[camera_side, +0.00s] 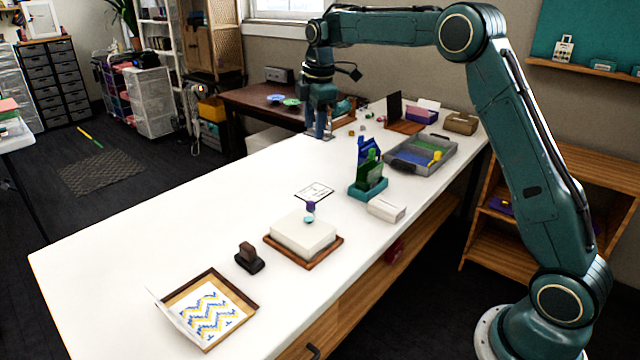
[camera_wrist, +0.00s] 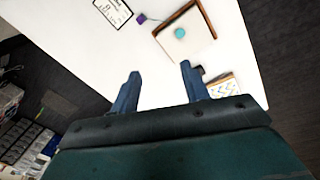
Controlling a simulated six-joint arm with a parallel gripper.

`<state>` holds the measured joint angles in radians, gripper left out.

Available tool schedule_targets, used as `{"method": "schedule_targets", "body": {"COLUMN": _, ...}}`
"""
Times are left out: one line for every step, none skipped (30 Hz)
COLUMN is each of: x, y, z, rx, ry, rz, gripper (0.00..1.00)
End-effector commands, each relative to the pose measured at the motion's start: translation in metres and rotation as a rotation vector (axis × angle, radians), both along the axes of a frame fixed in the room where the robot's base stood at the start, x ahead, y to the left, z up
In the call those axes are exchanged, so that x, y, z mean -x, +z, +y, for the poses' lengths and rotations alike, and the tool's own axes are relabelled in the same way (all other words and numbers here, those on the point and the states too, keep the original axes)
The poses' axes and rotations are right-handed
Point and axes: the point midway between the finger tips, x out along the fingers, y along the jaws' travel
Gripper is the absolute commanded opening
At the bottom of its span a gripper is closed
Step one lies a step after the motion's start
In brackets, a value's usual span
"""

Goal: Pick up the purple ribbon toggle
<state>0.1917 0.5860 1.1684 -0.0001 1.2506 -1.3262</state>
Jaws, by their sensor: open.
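The purple ribbon toggle (camera_side: 310,206) is a small purple piece near the far edge of a white block (camera_side: 302,235) on a brown board. In the wrist view the toggle (camera_wrist: 141,18) shows on the white table, just beside the board's corner, apart from the block. A teal round piece (camera_side: 309,218) sits on top of the block; it also shows in the wrist view (camera_wrist: 180,32). My gripper (camera_side: 323,134) is at the far end of the table, well away from the toggle. In the wrist view its two blue fingers (camera_wrist: 158,76) are apart with nothing between them.
A printed card (camera_side: 314,192) lies behind the toggle. A teal holder (camera_side: 368,188) with blue and green upright pieces, a white box (camera_side: 386,210) and a grey tray (camera_side: 420,154) stand to the right. A dark stamp (camera_side: 249,258) is to the left. The table's left side is clear.

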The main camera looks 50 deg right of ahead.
Motion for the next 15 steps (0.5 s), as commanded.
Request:
{"method": "schedule_targets", "body": {"x": -0.009, "y": -0.011, "z": -0.006, "rx": 0.002, "ry": 0.027, "rz": 0.013, "gripper": 0.45}}
{"method": "schedule_targets", "body": {"x": -0.013, "y": -0.017, "z": -0.008, "rx": 0.003, "ry": 0.047, "rz": 0.021, "gripper": 0.45}}
{"method": "schedule_targets", "body": {"x": -0.019, "y": -0.025, "z": -0.012, "rx": 0.005, "ry": 0.071, "rz": 0.029, "gripper": 0.45}}
{"method": "schedule_targets", "body": {"x": -0.024, "y": -0.031, "z": -0.015, "rx": 0.006, "ry": 0.091, "rz": 0.034, "gripper": 0.45}}
{"method": "schedule_targets", "body": {"x": -0.028, "y": -0.037, "z": -0.017, "rx": 0.007, "ry": 0.109, "rz": 0.04, "gripper": 0.45}}
{"method": "schedule_targets", "body": {"x": -0.033, "y": -0.045, "z": -0.021, "rx": 0.008, "ry": 0.135, "rz": 0.049, "gripper": 0.45}}
{"method": "schedule_targets", "body": {"x": -0.036, "y": -0.051, "z": -0.024, "rx": 0.009, "ry": 0.154, "rz": 0.056, "gripper": 0.45}}
{"method": "schedule_targets", "body": {"x": -0.04, "y": -0.058, "z": -0.027, "rx": 0.01, "ry": 0.173, "rz": 0.062, "gripper": 0.45}}
{"method": "schedule_targets", "body": {"x": -0.045, "y": -0.066, "z": -0.031, "rx": 0.01, "ry": 0.198, "rz": 0.069, "gripper": 0.45}}
{"method": "schedule_targets", "body": {"x": -0.048, "y": -0.073, "z": -0.034, "rx": 0.01, "ry": 0.217, "rz": 0.075, "gripper": 0.45}}
{"method": "schedule_targets", "body": {"x": -0.051, "y": -0.08, "z": -0.036, "rx": 0.01, "ry": 0.236, "rz": 0.082, "gripper": 0.45}}
{"method": "schedule_targets", "body": {"x": -0.055, "y": -0.089, "z": -0.04, "rx": 0.009, "ry": 0.262, "rz": 0.091, "gripper": 0.45}}
{"method": "schedule_targets", "body": {"x": -0.058, "y": -0.096, "z": -0.043, "rx": 0.01, "ry": 0.281, "rz": 0.096, "gripper": 0.45}}
{"method": "schedule_targets", "body": {"x": -0.06, "y": -0.102, "z": -0.045, "rx": 0.009, "ry": 0.298, "rz": 0.1, "gripper": 0.45}}
{"method": "schedule_targets", "body": {"x": -0.063, "y": -0.111, "z": -0.048, "rx": 0.009, "ry": 0.321, "rz": 0.107, "gripper": 0.45}}
